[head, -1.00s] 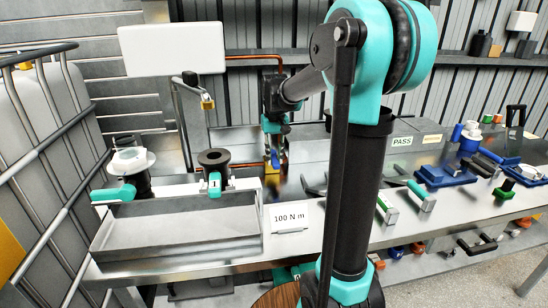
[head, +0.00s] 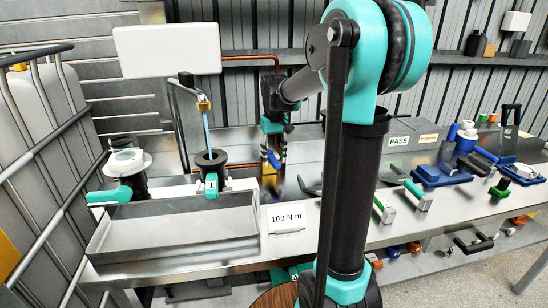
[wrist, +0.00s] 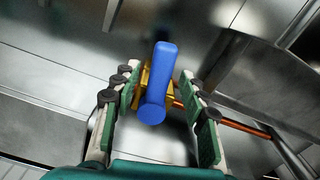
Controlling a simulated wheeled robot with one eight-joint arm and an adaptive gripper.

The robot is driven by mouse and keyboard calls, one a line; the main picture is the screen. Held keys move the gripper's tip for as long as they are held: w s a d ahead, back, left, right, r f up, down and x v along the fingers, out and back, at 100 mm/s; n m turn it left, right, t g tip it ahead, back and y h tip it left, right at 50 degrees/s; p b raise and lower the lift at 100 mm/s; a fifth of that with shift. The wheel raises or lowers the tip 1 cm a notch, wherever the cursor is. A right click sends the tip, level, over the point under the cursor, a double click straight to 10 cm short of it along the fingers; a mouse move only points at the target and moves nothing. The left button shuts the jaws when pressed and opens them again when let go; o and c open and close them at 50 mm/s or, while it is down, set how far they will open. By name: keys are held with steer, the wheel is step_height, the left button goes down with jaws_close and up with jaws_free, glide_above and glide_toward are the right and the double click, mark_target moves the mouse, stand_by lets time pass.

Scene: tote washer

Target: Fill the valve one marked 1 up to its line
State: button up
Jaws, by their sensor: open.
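The valve marked 1 (head: 211,184) is a dark round-topped cup with a teal lever, upright behind the grey tray in the head view. A thin blue stream (head: 207,128) falls from the brass spout (head: 203,104) into its open top. Its line and liquid level cannot be made out. My gripper (head: 273,150) is at the tap's blue handle (head: 273,160), right of the cup. In the wrist view my open gripper (wrist: 162,90) has a finger on each side of the blue handle (wrist: 158,80), with visible gaps. A yellow tap body (wrist: 141,88) shows behind the handle.
Another dark valve with a white flange (head: 128,162) stands left of the cup. The grey tray (head: 175,255) is in front. A "100 N m" card (head: 287,217) stands to its right. A caged white tank (head: 40,120) borders the left; a white panel (head: 168,50) hangs above.

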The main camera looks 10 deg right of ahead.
steer(key=shift+r, duration=0.15)
step_height(320, 180, up, 12)
stand_by(0.4)
stand_by(6.9)
